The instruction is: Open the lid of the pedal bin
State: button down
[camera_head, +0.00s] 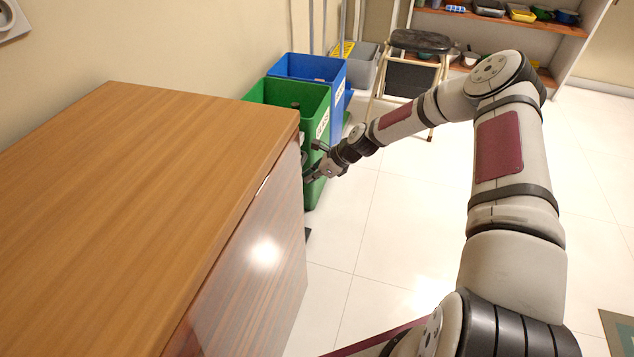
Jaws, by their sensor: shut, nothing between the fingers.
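I cannot make out a pedal bin with a lid for certain; the wooden cabinet hides the area just behind its far end. A small dark flat piece (308,235) shows low by the cabinet's far corner, and I cannot tell what it belongs to. My gripper (308,172) is shut and empty. It is beyond the cabinet's far corner, in front of the green open-topped bin (318,132) in this view. I cannot tell whether it touches anything.
The wooden cabinet (150,170) fills the left. A blue open bin (338,105) stands behind the green one. A folding stool (420,42) and shelves (510,20) are at the back. The tiled floor (410,215) is clear in the middle.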

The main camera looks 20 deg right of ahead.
jog(key=shift+a+r, duration=0.25)
jog(key=shift+r, duration=0.6)
jog(key=shift+r, duration=0.1)
